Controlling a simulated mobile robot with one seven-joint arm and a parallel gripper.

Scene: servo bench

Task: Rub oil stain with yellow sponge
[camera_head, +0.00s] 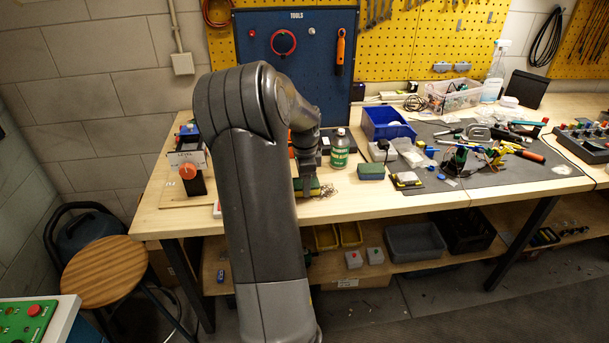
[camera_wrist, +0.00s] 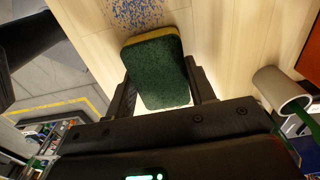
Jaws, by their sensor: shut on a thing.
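A sponge (camera_wrist: 158,75) with a dark green top and a yellow underside is between the fingers of my gripper (camera_wrist: 163,92), which is shut on it. In the head view, my gripper (camera_head: 307,178) is low over the wooden bench near its front edge, and the sponge (camera_head: 313,190) shows under it. A speckled blue and brown patch (camera_wrist: 136,12) lies on the wood just beyond the sponge's yellow edge. This stain (camera_head: 329,190) shows right beside the sponge in the head view. I cannot tell whether the sponge touches the wood.
A green-labelled bottle (camera_head: 340,148) stands behind and right of my gripper. A green block (camera_head: 370,172) sits to the right, then a grey mat (camera_head: 480,180) with tools. A blue bin (camera_head: 388,122) is farther back. A box with an orange knob (camera_head: 190,178) stands left.

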